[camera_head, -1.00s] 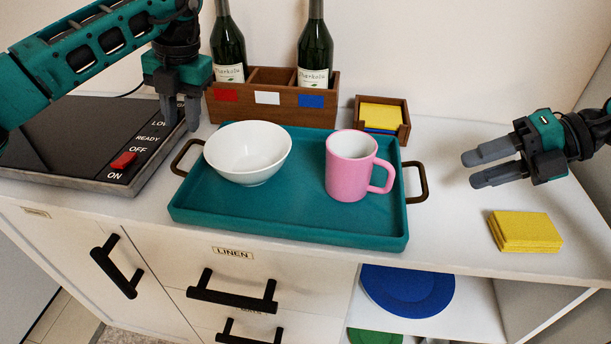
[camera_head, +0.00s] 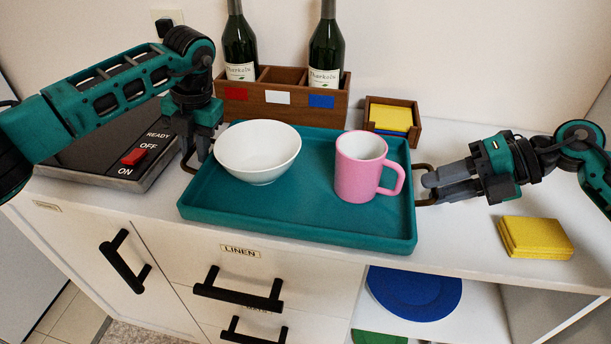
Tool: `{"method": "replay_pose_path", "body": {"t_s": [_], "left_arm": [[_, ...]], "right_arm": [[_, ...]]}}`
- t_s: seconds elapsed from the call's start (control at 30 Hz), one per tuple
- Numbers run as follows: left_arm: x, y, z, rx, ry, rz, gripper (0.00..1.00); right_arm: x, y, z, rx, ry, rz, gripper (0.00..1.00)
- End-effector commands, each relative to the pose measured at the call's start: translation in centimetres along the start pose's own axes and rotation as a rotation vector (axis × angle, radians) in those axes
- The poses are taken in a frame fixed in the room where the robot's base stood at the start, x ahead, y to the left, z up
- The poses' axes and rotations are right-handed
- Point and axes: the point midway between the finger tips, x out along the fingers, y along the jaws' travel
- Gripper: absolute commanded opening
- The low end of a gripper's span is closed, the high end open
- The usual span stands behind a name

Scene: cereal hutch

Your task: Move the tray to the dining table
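The teal tray (camera_head: 300,226) sits on the white cabinet top, with a brown handle at each end. A white bowl (camera_head: 257,152) stands on its left part and a pink mug (camera_head: 361,170) on its right part. My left gripper (camera_head: 195,156) points down at the left handle (camera_head: 187,163), its fingers apart. My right gripper (camera_head: 430,187) reaches in from the right, its fingers apart at the right handle (camera_head: 424,201). The fingers partly hide both handles, and I cannot tell whether they touch them.
A wooden caddy (camera_head: 283,115) with two wine bottles and a coaster box (camera_head: 393,121) stand behind the tray. Drawers and a shelf with a blue plate (camera_head: 415,291) are below. No dining table is visible.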

Motion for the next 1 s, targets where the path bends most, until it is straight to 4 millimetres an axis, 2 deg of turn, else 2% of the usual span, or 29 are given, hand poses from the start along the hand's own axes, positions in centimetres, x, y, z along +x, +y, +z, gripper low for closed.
{"method": "replay_pose_path", "body": {"t_s": [0.03,0.2,0.3,1.0], "left_arm": [[-0.02,0.01,0.00,0.000,0.000,0.000,0.18],[-0.03,0.01,0.00,0.000,0.000,0.000,0.02],[-0.04,0.01,0.01,0.000,0.000,0.000,0.00],[-0.09,0.03,0.02,0.000,-0.001,0.000,0.00]], "right_arm": [[-0.02,0.00,0.01,0.000,0.000,0.000,0.26],[-0.03,-0.01,0.01,0.000,0.000,0.000,0.10],[-0.04,-0.02,0.01,0.000,0.000,-0.001,0.00],[-0.05,-0.05,0.01,0.001,0.000,-0.001,0.00]]}}
